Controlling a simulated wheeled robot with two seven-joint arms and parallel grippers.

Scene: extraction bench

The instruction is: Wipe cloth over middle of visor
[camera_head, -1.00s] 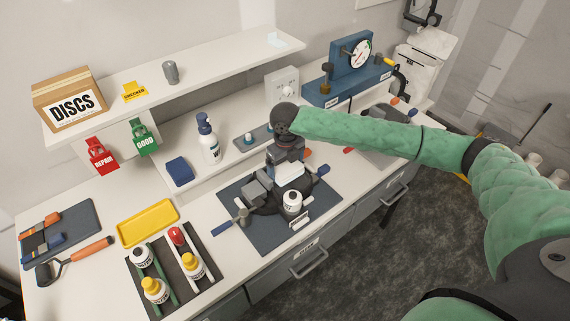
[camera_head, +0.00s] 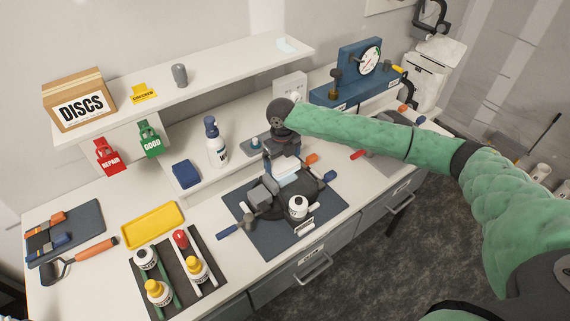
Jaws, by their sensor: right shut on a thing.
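My right gripper (camera_head: 281,153) points down over the back of the blue mat (camera_head: 259,237). It is shut, and its fingertips are partly hidden by my own wrist. A pale, light-blue flat piece (camera_head: 288,172) shows right under the fingers; it may be the cloth, but I cannot tell cloth from visor here. A dark rounded assembly (camera_head: 314,193) with grey blocks and blue and orange handles sits below it on the mat. I cannot make out the visor's outline or whether the held piece touches it. My left gripper is not in view.
A dark tray (camera_head: 175,266) with several bottles, a yellow tray (camera_head: 153,224) and a dark blue block (camera_head: 186,174) lie left. A shelf (camera_head: 225,63) overhangs the back. A blue gauge stand (camera_head: 352,88) is at back right.

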